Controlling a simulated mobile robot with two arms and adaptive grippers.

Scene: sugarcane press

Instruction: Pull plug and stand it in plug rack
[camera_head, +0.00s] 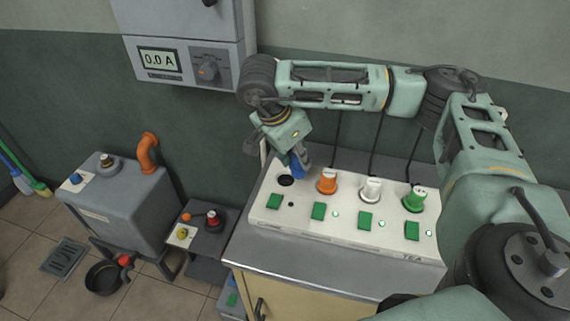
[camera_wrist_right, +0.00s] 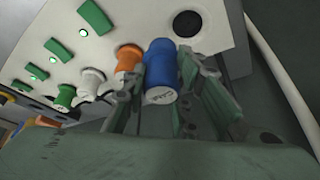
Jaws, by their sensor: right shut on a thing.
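The blue plug (camera_head: 298,170) is between the fingers of my right gripper (camera_head: 297,158), which is shut on it. In the right wrist view the blue plug (camera_wrist_right: 161,70) has dark lettering on its end, and the right gripper's fingers (camera_wrist_right: 162,88) stand on both sides of it. An empty round black socket (camera_head: 286,180) is beside the plug at the left end of the white panel (camera_head: 300,228); it also shows in the wrist view (camera_wrist_right: 187,23). The plug looks clear of this hole. I cannot make out the plug rack. My left gripper is not in view.
Orange (camera_head: 327,181), white (camera_head: 370,190) and green (camera_head: 414,199) plugs sit in the panel, close to the right of the blue one. Black cords hang behind them. A wall meter (camera_head: 159,61) reads 0.0 A. A grey tank machine (camera_head: 125,205) stands at left.

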